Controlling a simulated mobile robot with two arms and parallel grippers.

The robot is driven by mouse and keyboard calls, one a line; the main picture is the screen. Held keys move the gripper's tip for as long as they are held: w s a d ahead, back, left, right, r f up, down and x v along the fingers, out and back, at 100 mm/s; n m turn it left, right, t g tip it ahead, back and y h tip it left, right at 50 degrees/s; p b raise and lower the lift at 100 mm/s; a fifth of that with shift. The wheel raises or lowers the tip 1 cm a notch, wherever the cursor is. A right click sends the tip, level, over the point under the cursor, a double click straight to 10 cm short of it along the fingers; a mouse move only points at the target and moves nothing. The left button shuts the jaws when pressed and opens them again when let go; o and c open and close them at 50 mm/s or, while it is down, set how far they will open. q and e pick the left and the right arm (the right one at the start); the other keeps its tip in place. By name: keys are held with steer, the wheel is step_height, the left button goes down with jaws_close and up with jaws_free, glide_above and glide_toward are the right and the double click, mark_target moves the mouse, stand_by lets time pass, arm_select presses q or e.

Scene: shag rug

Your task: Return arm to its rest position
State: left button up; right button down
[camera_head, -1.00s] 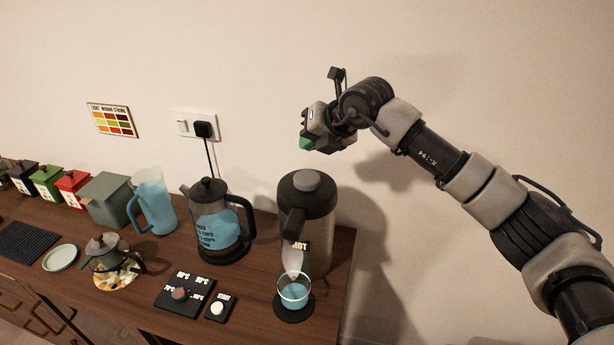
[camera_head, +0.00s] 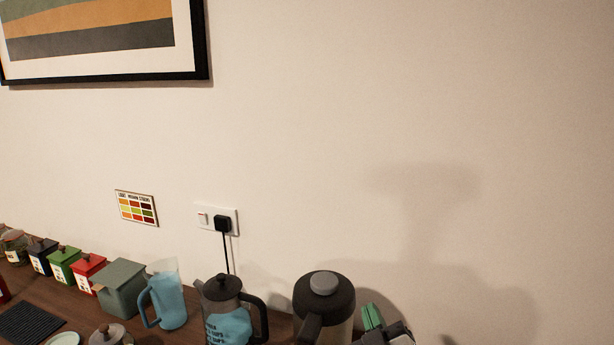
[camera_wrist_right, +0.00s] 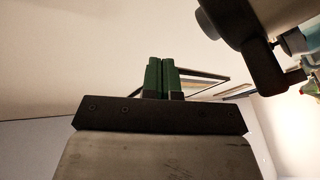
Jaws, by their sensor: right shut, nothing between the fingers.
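My right gripper (camera_head: 372,318) shows only in part at the bottom edge of the head view, just right of the tall dark-topped flask (camera_head: 324,292). Its green fingertips lie together, and in the wrist view the two green fingers (camera_wrist_right: 160,76) stand side by side with nothing between them. Most of my right arm is out of the head view. My left gripper is not in view.
A wall socket (camera_head: 217,218) and a framed picture (camera_head: 206,50) are on the wall. The wall area at right is clear.

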steer(key=s+d+f+m+g+h, duration=0.4)
steer(key=s+d+f+m+g, duration=0.3)
steer(key=s+f, duration=0.55)
steer(key=s+d+f+g+y, duration=0.1)
steer(key=s+f+g, duration=0.35)
steer(key=s, duration=0.35)
steer(key=s+d+f+g, duration=0.1)
steer(key=s+f+g, duration=0.35)
steer(key=s, duration=0.35)
step_height(320, 180, down, 27)
steer(key=g+b, duration=0.2)
steer(key=s+d+f+n+g+b, duration=0.1)
steer(key=s+d+f, duration=0.2)
steer(key=s+f, duration=1.3)
steer(key=shift+s+f, duration=0.2)
steer(key=shift+f, duration=0.7)
steer(key=shift+d, duration=0.15)
